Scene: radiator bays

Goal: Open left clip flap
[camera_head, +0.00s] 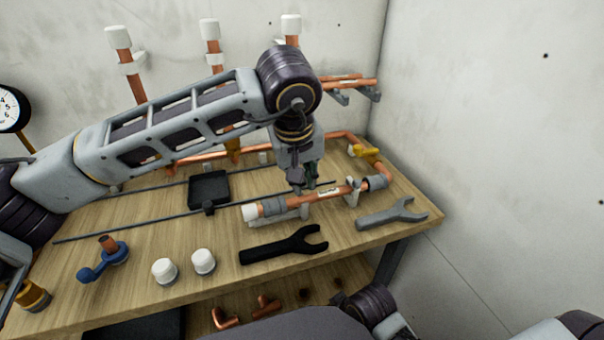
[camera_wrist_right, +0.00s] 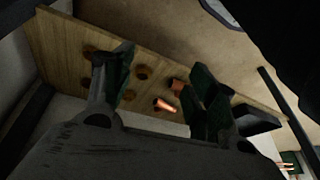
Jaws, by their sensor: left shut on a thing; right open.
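A copper pipe (camera_head: 330,193) with a white end cap (camera_head: 250,212) and grey collars lies in white clips on the workbench. The right clip (camera_head: 352,192) has an upright white part. The left clip (camera_head: 292,215) is partly hidden by the pipe and my gripper. My left gripper (camera_head: 306,182) reaches down over the pipe at the left clip, its fingers closed on what looks like the clip's flap; the fingers mostly hide it. My right gripper (camera_wrist_right: 160,85) is open and empty in the right wrist view, away from the clips, over the lower shelf with copper fittings.
A black wrench (camera_head: 283,247) and a grey wrench (camera_head: 392,214) lie near the pipe. Two white caps (camera_head: 184,266), a blue valve (camera_head: 103,260) and a black tray (camera_head: 209,188) are on the bench (camera_head: 140,222). Copper risers (camera_head: 133,75) stand along the back wall.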

